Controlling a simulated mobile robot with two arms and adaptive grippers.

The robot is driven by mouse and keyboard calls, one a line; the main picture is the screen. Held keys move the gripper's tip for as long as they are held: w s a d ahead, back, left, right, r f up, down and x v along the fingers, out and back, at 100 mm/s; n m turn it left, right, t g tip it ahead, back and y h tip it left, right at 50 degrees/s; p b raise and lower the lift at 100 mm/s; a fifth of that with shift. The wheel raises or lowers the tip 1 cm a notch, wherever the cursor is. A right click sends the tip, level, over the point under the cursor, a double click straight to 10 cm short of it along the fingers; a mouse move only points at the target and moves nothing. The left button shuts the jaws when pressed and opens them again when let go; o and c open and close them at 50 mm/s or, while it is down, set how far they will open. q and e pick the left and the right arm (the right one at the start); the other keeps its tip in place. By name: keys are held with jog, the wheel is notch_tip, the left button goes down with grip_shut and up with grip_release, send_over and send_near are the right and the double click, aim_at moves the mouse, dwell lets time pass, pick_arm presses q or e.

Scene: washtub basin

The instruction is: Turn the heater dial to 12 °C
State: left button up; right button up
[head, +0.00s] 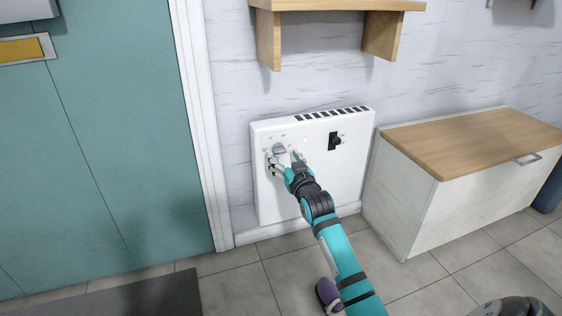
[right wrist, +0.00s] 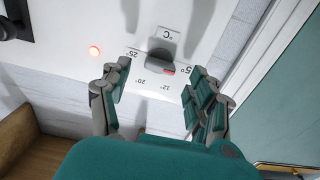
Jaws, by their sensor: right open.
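The white heater (head: 330,180) hangs on the wall, with its grey dial (head: 279,149) at the upper left of its front. In the right wrist view the dial (right wrist: 160,60) carries a red mark on the side toward the 5° label. The 12°, 20° and 25° labels curve around it. My right gripper (head: 283,158) is at the heater's front. In the right wrist view its fingers (right wrist: 155,77) are spread, one on each side of the dial, with gaps visible. I cannot tell how far the fingertips are from the panel. My left gripper is not in view.
A black switch (head: 334,141) is right of the dial, and a red light (right wrist: 95,51) glows on the panel. A wooden shelf (head: 340,5) juts out above. A wood-topped cabinet (head: 450,180) stands right; a teal door (head: 100,130) is left. A purple slipper-like thing (head: 328,293) lies below.

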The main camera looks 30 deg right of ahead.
aim_at(281, 152)
jog(key=shift+b+x, duration=0.55)
jog(key=shift+x, duration=1.1)
jog(key=c, duration=1.2)
